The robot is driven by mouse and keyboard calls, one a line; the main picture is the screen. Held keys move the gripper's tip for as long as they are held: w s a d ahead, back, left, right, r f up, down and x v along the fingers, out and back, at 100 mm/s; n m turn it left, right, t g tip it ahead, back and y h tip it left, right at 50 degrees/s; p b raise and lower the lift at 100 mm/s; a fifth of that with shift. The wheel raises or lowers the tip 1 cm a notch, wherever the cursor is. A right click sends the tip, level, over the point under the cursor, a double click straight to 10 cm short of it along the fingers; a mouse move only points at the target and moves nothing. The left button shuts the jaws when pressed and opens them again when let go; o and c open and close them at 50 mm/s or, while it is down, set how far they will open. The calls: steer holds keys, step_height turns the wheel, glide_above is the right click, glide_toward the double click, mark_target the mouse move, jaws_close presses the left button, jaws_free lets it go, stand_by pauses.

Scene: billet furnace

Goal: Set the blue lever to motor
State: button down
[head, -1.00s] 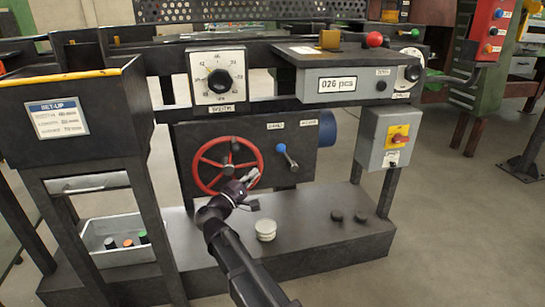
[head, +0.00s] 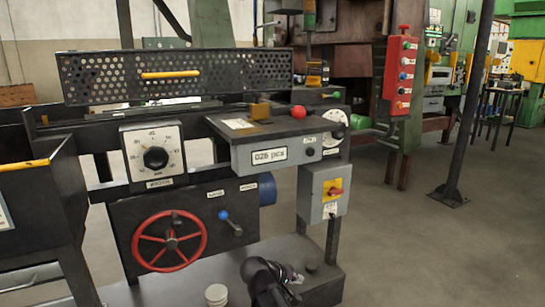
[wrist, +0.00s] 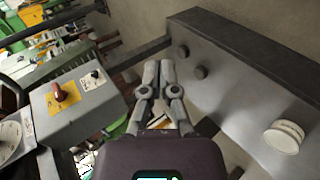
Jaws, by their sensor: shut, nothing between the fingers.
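The blue lever (head: 230,222) sits on the dark gearbox front, right of the red handwheel (head: 169,241). Its blue knob points up and left from its pivot, toward the left of two small white labels (head: 216,193). The other label (head: 249,186) is up and right of the pivot; I cannot read either one surely. My gripper (head: 288,275) is low in the head view, below and right of the lever and apart from it. In the wrist view my gripper (wrist: 159,68) is shut and empty, and the lever is not visible there.
A grey switch box (head: 323,190) with a red-and-yellow switch stands right of the lever; it also shows in the wrist view (wrist: 72,105). A counter box (head: 275,152) overhangs above the lever.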

steer(key=s+d+f+m+g+y+p, duration=0.2)
steer(key=s+d+m+g+y+p, duration=0.35)
steer(key=s+d+y, duration=0.55)
step_height(320, 180, up, 38)
steer(key=s+a+h+p, duration=0.1)
steer(key=s+h+p, duration=0.1)
steer(key=p, duration=3.5)
steer(key=shift+a, duration=0.3)
steer(key=shift+m, duration=0.25)
